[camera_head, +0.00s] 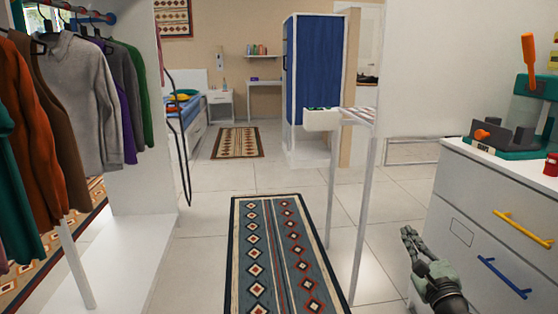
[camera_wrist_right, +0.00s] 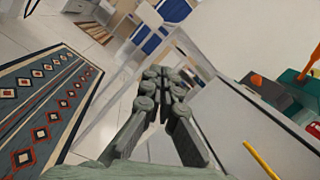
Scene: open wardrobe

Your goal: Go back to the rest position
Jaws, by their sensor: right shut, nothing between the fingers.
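My right gripper (camera_head: 408,236) is at the lower right in the head view, in front of the white drawer cabinet and above the tiled floor. In the right wrist view the same gripper (camera_wrist_right: 163,74) has its fingers together with nothing between them. It is shut and empty, and apart from the things around it. My left gripper is not in view.
A white drawer cabinet (camera_head: 455,209) with yellow and blue handles stands at the right. A thin-legged white stand (camera_head: 367,190) is ahead. Clothes (camera_head: 85,95) hang in the open wardrobe at the left. A patterned rug (camera_head: 282,255) lies on open floor.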

